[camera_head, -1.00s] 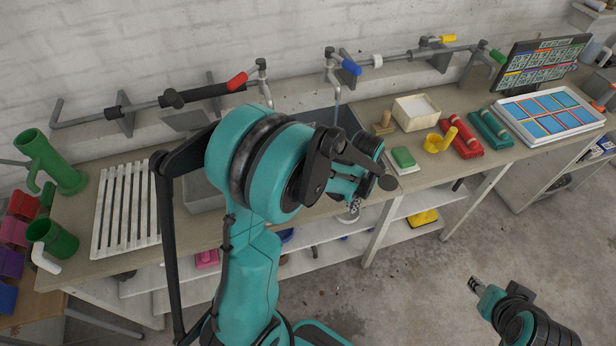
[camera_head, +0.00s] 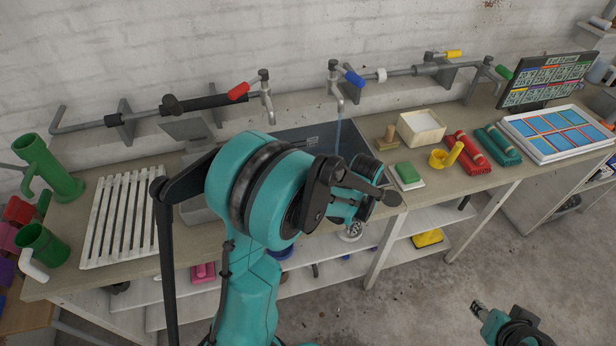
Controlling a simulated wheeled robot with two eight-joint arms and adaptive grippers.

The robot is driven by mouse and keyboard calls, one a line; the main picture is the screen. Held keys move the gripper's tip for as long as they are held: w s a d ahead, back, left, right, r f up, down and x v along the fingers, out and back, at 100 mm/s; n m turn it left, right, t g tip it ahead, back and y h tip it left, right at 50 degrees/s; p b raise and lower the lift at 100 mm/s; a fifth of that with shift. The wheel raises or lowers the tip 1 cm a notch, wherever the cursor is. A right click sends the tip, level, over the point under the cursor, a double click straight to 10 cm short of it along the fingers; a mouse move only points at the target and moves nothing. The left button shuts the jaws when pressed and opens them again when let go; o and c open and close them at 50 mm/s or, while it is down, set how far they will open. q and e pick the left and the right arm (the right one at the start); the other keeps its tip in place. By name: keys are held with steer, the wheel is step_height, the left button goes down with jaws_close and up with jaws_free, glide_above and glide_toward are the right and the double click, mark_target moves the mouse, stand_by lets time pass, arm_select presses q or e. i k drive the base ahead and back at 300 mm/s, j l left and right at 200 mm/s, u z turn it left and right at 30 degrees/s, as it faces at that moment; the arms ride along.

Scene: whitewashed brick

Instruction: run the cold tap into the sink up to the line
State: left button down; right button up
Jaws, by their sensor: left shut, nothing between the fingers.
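The blue-handled tap (camera_head: 354,78) stands on the wall ledge with its spout pointing down. A thin bluish stream of water (camera_head: 338,134) falls from it into the dark sink (camera_head: 290,133). The red-handled tap (camera_head: 238,91) is to its left, with no stream visible. My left arm covers much of the sink, so the water level and any fill line cannot be made out. My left gripper (camera_head: 347,207) is shut and empty, partly hidden behind its wrist, near the sink's front right. My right gripper (camera_head: 479,311) is low over the floor, apart from the bench; its jaws are too small to read.
A screen (camera_head: 546,80) stands far right.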

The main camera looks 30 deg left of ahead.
mark_target(353, 78)
steer(key=i+l+u, duration=0.45)
steer(key=l+u, duration=0.25)
steer(key=i+j+u, duration=0.25)
steer(key=i+u, duration=0.25)
steer(key=i+l, duration=0.05)
steer(key=i, duration=0.05)
